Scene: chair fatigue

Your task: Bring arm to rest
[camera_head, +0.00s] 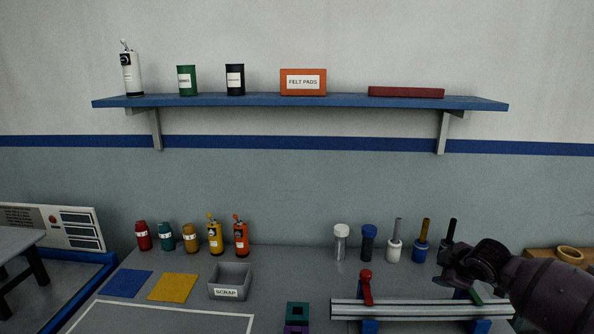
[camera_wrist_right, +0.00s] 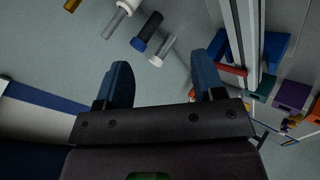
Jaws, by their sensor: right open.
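My right gripper (camera_head: 462,268) is in the head view at the lower right, its dark arm coming in from the right edge. In the right wrist view its two blue fingers (camera_wrist_right: 165,78) are spread apart with nothing between them. It is above the back right of the bench, close to the silver rail (camera_head: 400,309) and in front of the black-handled tool (camera_head: 448,230). My left gripper is not in view.
The grey scrap bin (camera_head: 230,280) and several small bottles (camera_head: 190,238) are left. A blue wall shelf (camera_head: 300,101) holds containers above.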

